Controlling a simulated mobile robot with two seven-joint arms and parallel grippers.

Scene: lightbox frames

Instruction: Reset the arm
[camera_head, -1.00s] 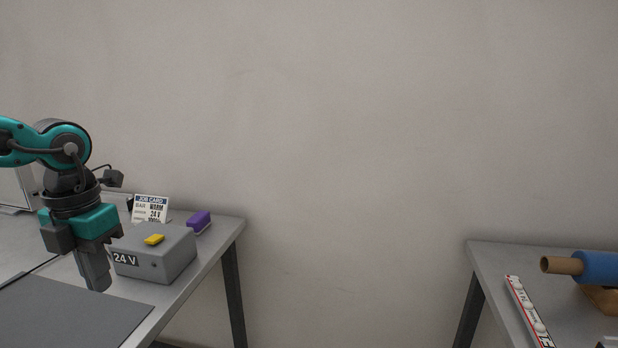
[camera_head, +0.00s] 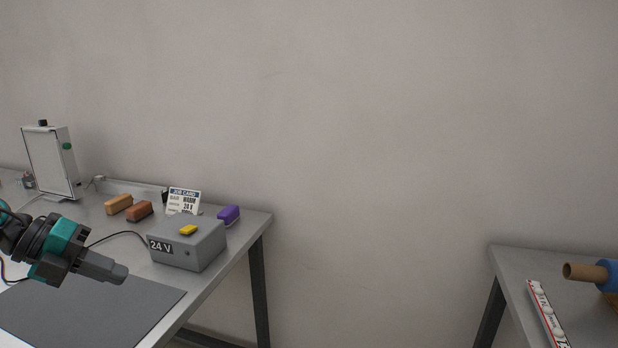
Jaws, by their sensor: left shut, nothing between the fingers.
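My left gripper (camera_head: 118,272) is at the lower left of the head view, above the dark mat (camera_head: 95,312) on the left table. It is shut and empty, with its fingers pointing right. The grey 24 V box (camera_head: 190,250) with a yellow switch (camera_head: 188,230) on top stands just to the right of the fingertips, apart from them in the picture. My right gripper is not in view.
Behind the box are a job card (camera_head: 183,201), a purple block (camera_head: 229,214), a brown block (camera_head: 139,211) and a tan block (camera_head: 119,204). A white panel unit (camera_head: 50,162) stands at the back left. A second table (camera_head: 514,266) is at the right, with a wide gap between.

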